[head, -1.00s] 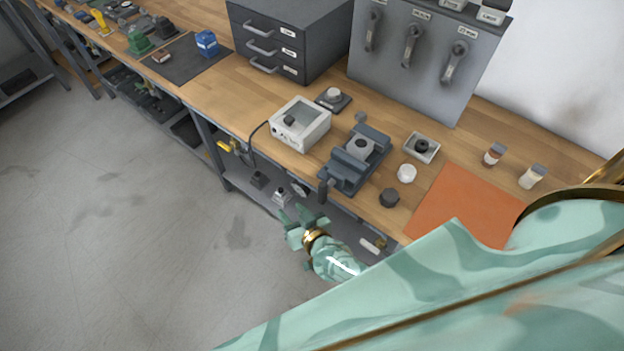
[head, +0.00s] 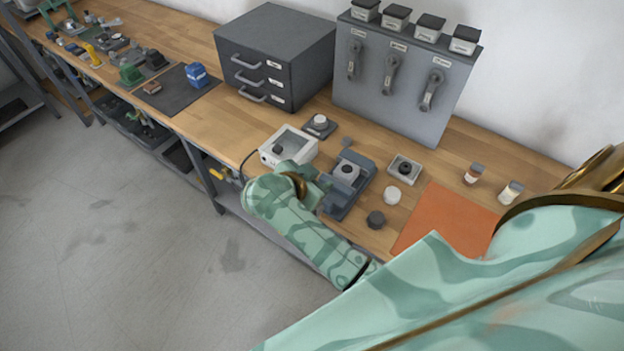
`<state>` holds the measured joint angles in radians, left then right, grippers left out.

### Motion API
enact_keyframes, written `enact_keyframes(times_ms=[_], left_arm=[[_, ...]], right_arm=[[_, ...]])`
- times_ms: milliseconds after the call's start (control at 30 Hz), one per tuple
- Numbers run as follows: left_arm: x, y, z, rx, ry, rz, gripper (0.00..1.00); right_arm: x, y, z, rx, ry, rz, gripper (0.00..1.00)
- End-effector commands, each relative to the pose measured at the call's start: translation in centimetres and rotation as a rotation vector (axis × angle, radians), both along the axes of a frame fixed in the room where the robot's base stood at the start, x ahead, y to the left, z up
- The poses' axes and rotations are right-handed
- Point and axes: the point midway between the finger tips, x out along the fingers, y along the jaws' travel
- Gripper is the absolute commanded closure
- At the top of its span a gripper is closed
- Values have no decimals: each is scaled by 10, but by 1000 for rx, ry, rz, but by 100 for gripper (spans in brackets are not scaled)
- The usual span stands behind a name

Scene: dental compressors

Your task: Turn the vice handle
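The grey-blue vice (head: 352,188) stands at the front edge of the wooden bench in the head view, with a grey block with a dark round top (head: 346,172) between its jaws. My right gripper (head: 318,184) is at the vice's front left end, with its arm reaching up from the lower right. The vice handle is hidden behind the gripper and wrist. I cannot tell whether the fingers touch it or whether they are open or shut. My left gripper is not in view.
A white box with a window (head: 289,147) stands close left of the vice. A small tray (head: 405,169), a white round piece (head: 392,195) and a dark knob (head: 376,219) are to its right, near an orange mat (head: 440,222). A drawer cabinet (head: 275,60) and tool panel (head: 400,80) stand behind.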

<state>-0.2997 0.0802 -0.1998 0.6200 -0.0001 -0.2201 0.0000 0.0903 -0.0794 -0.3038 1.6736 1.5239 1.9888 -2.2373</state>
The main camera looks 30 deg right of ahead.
Motion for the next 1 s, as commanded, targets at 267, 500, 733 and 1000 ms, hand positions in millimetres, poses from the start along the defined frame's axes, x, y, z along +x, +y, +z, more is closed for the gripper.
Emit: enact_keyframes(times_ms=[267,500,733,1000], left_arm=[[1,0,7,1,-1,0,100],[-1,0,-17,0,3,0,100],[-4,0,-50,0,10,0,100],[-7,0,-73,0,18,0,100]], right_arm=[[-29,72,-3,419,300,159,60],[-26,63,-39,434,316,169,60],[-17,42,-95,432,317,167,60],[-9,23,-142,432,314,168,60]])
